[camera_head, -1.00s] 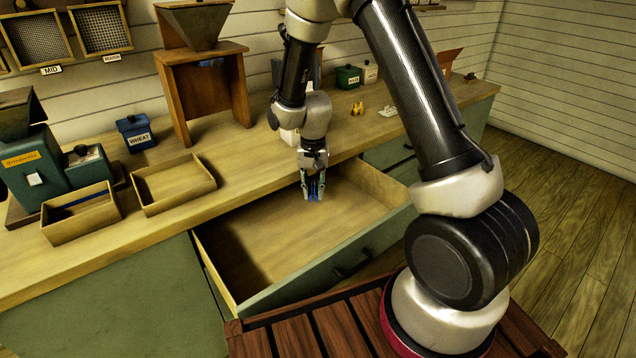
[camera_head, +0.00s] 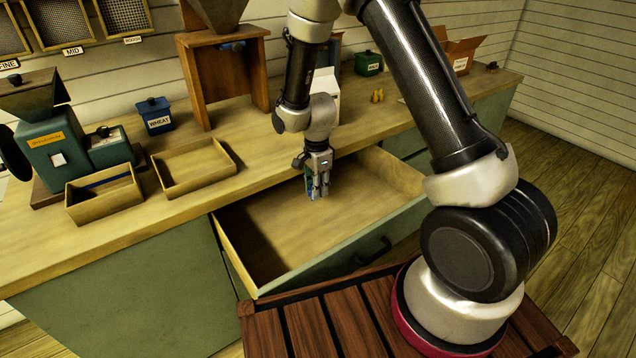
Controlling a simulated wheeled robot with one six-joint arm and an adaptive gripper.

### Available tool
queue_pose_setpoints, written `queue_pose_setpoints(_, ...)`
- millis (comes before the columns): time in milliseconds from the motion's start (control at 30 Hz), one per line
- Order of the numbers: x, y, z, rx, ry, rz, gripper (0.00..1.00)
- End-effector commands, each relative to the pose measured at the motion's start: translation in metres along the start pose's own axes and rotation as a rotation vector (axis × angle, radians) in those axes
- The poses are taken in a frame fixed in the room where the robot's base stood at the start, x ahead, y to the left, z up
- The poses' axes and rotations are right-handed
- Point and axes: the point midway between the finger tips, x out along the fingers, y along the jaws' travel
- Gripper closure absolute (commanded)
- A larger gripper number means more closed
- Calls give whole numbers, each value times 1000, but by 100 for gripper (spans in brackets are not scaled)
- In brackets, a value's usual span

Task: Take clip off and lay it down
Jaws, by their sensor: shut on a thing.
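My gripper (camera_head: 318,193) points down over the back part of the open drawer (camera_head: 300,225). Its fingers are shut on a small blue thing (camera_head: 309,186), probably the clip, mostly hidden by the fingers. I cannot tell how high it is above the drawer floor. A white upright thing, perhaps a bag (camera_head: 326,92), stands on the counter behind my arm and is partly hidden by it.
The drawer looks empty. On the counter (camera_head: 265,150) stand two shallow wooden trays, left (camera_head: 106,206) and right (camera_head: 197,185), a green mill (camera_head: 52,150), a blue WHEAT tin (camera_head: 155,116), a wooden stand (camera_head: 194,85) and small yellow pieces (camera_head: 377,96). A cardboard box (camera_head: 462,52) is farther right.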

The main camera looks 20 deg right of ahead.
Motion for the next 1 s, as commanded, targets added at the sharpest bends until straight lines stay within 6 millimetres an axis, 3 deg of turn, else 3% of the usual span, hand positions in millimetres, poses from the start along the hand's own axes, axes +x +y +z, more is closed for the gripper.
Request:
queue_pose_setpoints(500,60,0,0,-2,0,1,88)
queue_pose_setpoints(967,67,0,0,-2,0,0,88)
queue_pose_setpoints(1000,67,0,0,-2,0,0,72)
